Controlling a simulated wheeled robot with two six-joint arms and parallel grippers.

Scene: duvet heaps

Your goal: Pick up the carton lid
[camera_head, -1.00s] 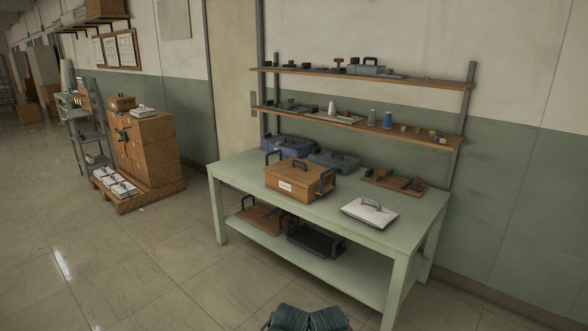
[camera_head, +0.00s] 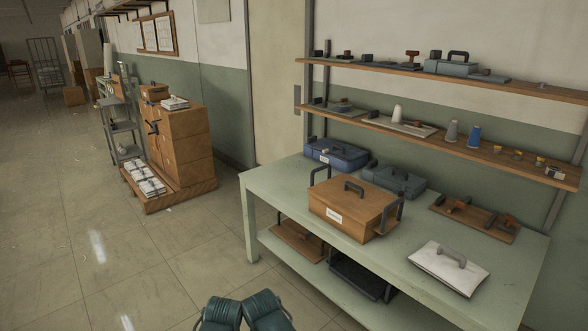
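A white, flat, lid-like piece with a grey handle (camera_head: 432,263) lies on the right part of the green table (camera_head: 270,190). A brown box (camera_head: 340,219) with a white label, a handle on top and side handles stands to its left, near the table's front edge. The box top looks closed. I cannot tell for certain which of these tops is the carton lid.
A blue case (camera_head: 335,153), a grey-blue case (camera_head: 393,181) and a brown board with small tools (camera_head: 496,226) sit behind. Two wall shelves (camera_head: 450,148) hold small items. A brown cabinet (camera_head: 187,146) stands at left.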

